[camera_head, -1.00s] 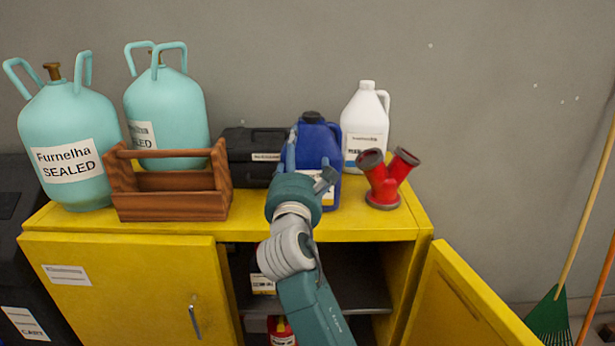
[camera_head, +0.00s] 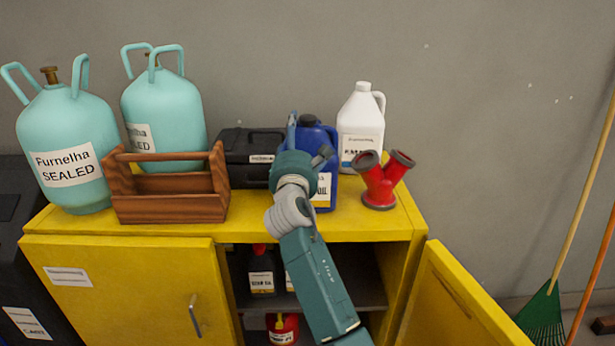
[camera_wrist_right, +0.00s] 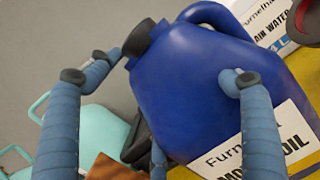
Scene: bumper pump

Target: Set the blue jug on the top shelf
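The blue jug (camera_head: 325,178) with a dark cap and white label stands upright on the yellow cabinet's top (camera_head: 290,228), partly hidden behind my right gripper (camera_head: 306,138). In the right wrist view the jug (camera_wrist_right: 195,90) fills the middle. My right gripper (camera_wrist_right: 158,105) is open there: one finger is clear of the jug at the left, another overlaps the jug's body in the picture, and a third shows low between them. I cannot tell whether any finger touches the jug. My left gripper is not in view.
A white jug (camera_head: 361,128) and a red pipe fitting (camera_head: 380,184) stand right of the blue jug. A black case (camera_head: 245,150), a wooden carrier (camera_head: 170,205) and two teal tanks are left. The right cabinet door (camera_head: 455,300) stands open, showing bottles on inner shelves.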

